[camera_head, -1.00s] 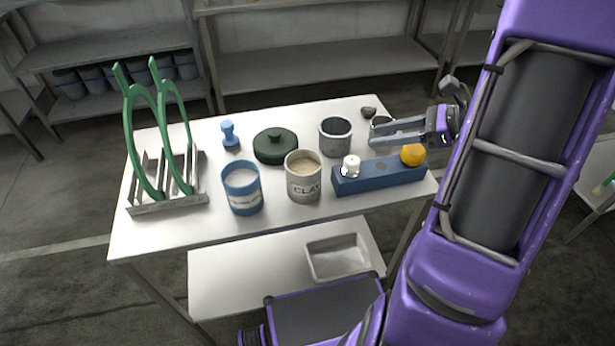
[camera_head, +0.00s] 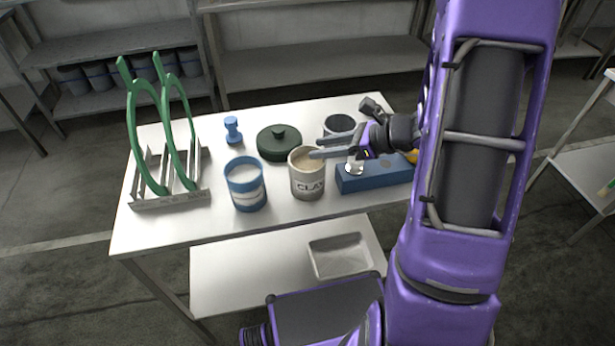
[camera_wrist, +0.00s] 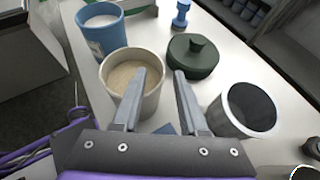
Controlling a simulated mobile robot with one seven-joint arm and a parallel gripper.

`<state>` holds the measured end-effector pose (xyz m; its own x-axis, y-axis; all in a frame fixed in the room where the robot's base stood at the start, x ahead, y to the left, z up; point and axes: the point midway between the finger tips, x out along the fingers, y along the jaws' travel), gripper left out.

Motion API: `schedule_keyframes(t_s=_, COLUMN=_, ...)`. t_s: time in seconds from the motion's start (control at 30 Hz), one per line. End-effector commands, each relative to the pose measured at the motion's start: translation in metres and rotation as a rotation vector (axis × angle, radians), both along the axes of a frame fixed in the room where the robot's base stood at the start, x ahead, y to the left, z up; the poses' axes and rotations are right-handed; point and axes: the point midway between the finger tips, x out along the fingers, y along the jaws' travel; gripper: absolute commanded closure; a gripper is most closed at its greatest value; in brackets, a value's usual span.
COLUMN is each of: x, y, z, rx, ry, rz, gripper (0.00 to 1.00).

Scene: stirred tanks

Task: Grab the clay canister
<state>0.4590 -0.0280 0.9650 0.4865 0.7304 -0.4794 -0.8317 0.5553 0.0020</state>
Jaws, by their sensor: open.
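The clay canister (camera_head: 307,184) is a beige pot marked "CLAY" with pale contents, upright on the white table in the head view. In the wrist view the canister (camera_wrist: 151,98) is just beyond my left finger, which overlaps its right part in the picture. My gripper (camera_head: 318,147) is open and empty, pointing left at about the canister's rim height or above. In the wrist view the gap between the fingertips of my gripper (camera_wrist: 163,72) lies to the right of the canister's middle. I cannot tell whether a finger touches it.
A blue canister (camera_head: 246,187) stands close left of the clay one. A dark green lidded pot (camera_head: 279,145) is behind, a grey cup (camera_wrist: 246,108) behind right. A blue block (camera_head: 370,181) stands right. A rack with green rings (camera_head: 170,199) is at the table's left.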

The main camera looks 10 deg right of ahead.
Motion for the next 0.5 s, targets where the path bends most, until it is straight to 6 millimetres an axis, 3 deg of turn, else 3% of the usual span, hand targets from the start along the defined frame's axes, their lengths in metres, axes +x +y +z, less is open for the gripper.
schedule_keyframes(t_s=0.37, x=0.0081, y=0.0105, z=-0.0065, rx=-0.001, ry=-0.002, rz=0.0, gripper=0.57)
schedule_keyframes(t_s=0.5, x=0.008, y=0.0104, z=-0.0065, rx=-0.001, ry=-0.002, rz=0.0, gripper=0.81)
